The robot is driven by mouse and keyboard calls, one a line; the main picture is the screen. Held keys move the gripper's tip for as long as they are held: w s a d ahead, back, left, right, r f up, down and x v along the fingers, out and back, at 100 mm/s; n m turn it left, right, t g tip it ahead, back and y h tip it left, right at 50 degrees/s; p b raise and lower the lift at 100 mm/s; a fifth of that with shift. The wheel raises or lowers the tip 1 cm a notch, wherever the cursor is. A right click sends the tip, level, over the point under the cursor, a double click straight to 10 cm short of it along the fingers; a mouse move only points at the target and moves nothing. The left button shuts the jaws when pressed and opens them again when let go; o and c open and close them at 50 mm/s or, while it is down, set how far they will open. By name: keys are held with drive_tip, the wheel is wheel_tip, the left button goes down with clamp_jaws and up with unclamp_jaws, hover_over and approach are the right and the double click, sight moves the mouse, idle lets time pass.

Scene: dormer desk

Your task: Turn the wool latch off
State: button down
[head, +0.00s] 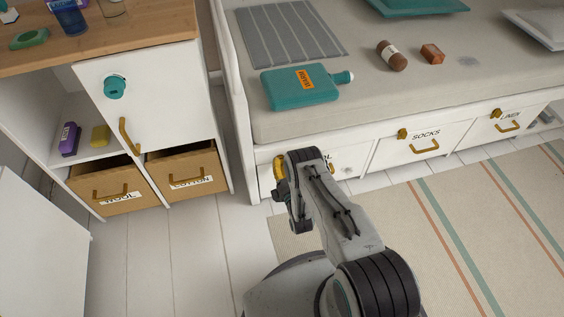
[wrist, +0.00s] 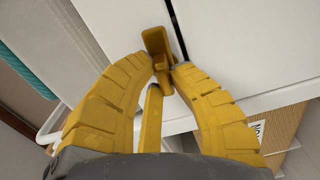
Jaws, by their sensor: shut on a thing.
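The wool drawer (head: 352,160) is the left one under the daybed, and my arm hides much of its front and label. Its yellow latch (wrist: 155,42) shows at the top of the wrist view, beside a dark gap between white panels. My gripper (wrist: 168,74) has its two ribbed yellow fingers closed on the lower part of the latch. In the head view my gripper (head: 279,168) is at the drawer's upper left, and the latch is hidden there.
The socks drawer (head: 420,144) and linen drawer (head: 507,124) have their own yellow latches and handles. A teal bottle (head: 300,88) lies on the daybed. A striped rug (head: 455,215) covers the floor at right.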

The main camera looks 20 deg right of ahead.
sight(278, 136)
drive_tip(key=shift+a+n, duration=0.15)
drive_tip(key=shift+n, duration=0.35)
idle(0.3)
drive_tip(key=c, duration=1.1)
unclamp_jaws()
drive_tip(key=shift+r, duration=0.85)
drive_tip(key=o, duration=0.6)
wheel_tip(278, 136, up, 7)
drive_tip(key=shift+w+r, duration=0.1)
drive_tip(key=shift+w, duration=0.05)
drive_tip(key=shift+r, duration=0.35)
drive_tip(key=c, duration=0.6)
drive_tip(key=shift+r, duration=0.2)
